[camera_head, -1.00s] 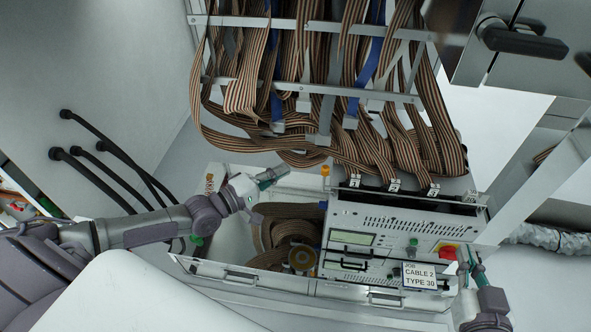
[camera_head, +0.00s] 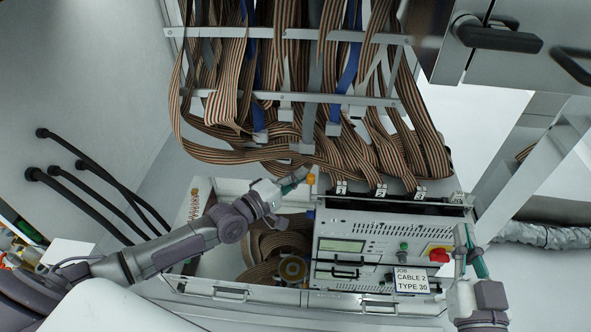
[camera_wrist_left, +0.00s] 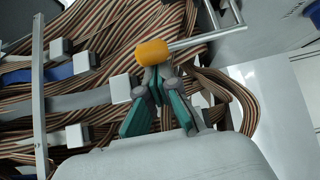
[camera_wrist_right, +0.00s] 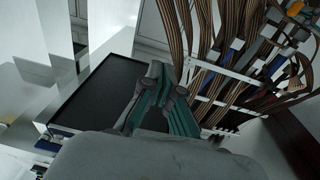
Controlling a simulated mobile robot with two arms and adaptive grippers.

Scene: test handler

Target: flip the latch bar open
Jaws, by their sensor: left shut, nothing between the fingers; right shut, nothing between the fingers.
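The latch bar (camera_wrist_left: 195,42) is a thin metal rod with an orange knob (camera_wrist_left: 152,52) at its end, seen in the left wrist view. In the head view the orange knob (camera_head: 311,179) shows at the back left corner of the tester box. My left gripper (camera_head: 302,176) is shut and empty, its tips right beside the knob. In the left wrist view its fingertips (camera_wrist_left: 156,72) overlap the knob's lower edge; I cannot tell if they touch. My right gripper (camera_head: 465,232) is shut and empty near the box's right side. It also shows in the right wrist view (camera_wrist_right: 163,72).
The tester box (camera_head: 375,235) has a red knob (camera_head: 438,255) and a label (camera_head: 411,280). Striped ribbon cables (camera_head: 300,120) hang from a metal rack above and behind the left gripper. A coiled cable (camera_head: 265,250) lies in the white tray left of the box.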

